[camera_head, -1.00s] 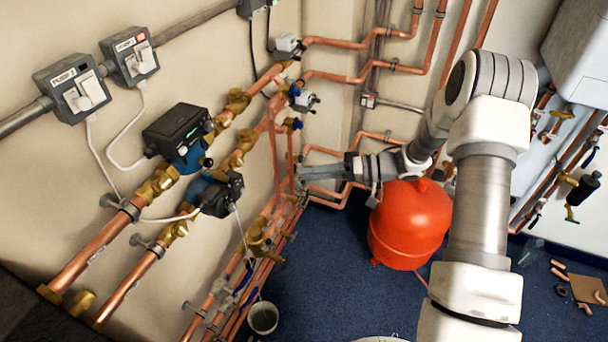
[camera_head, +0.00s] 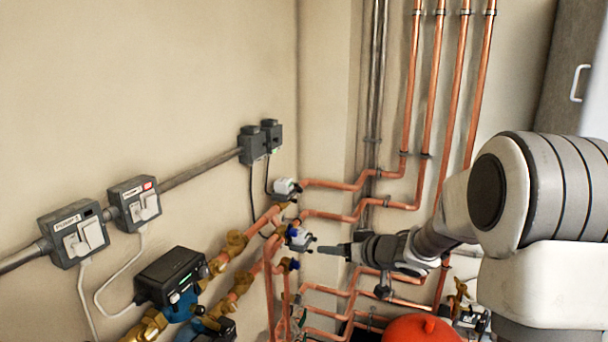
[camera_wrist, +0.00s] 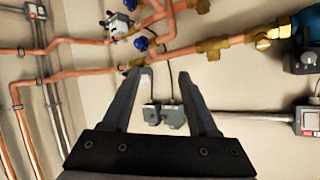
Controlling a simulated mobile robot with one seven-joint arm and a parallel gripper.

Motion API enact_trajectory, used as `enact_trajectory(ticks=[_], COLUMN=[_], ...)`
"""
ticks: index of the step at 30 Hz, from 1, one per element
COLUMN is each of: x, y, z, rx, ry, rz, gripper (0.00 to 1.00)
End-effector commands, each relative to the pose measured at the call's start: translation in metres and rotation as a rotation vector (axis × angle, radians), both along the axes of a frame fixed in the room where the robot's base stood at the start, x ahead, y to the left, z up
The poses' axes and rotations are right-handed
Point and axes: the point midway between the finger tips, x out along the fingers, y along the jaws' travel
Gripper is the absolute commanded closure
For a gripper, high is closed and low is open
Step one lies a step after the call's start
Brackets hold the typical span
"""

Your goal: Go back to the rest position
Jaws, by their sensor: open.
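My gripper (camera_head: 328,249) is at the end of my arm in the head view, reaching left toward the wall beside the copper pipes. In the wrist view my gripper (camera_wrist: 160,75) shows its two dark fingers spread apart with nothing between them. Beyond the fingers are the wall and two grey boxes (camera_wrist: 162,114). In the head view the fingertips appear close to a small grey valve actuator (camera_head: 299,238); I cannot tell the exact gap.
Copper pipes (camera_head: 425,90) run up the wall behind my gripper. Pumps (camera_head: 170,278) and switch boxes (camera_head: 75,235) are on the left wall. A red vessel (camera_head: 420,330) sits below my arm. The upper wall area is clear.

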Motion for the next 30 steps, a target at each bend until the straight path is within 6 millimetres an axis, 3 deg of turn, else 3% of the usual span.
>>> enact_trajectory(ticks=[1, 7, 13, 21, 27, 30], x=[-0.002, -0.027, -0.086, -0.199, -0.288, -0.322], y=[-0.010, -0.056, -0.094, -0.112, -0.095, -0.082], z=[0.019, 0.072, 0.104, 0.107, 0.088, 0.078], rx=[-0.049, -0.232, -0.359, -0.430, -0.415, -0.398], ry=[-0.032, -0.077, -0.017, 0.191, 0.378, 0.449], rz=[-0.058, -0.294, -0.487, -0.607, -0.561, -0.509], gripper=[0.41, 0.41, 0.41, 0.41, 0.41, 0.41])
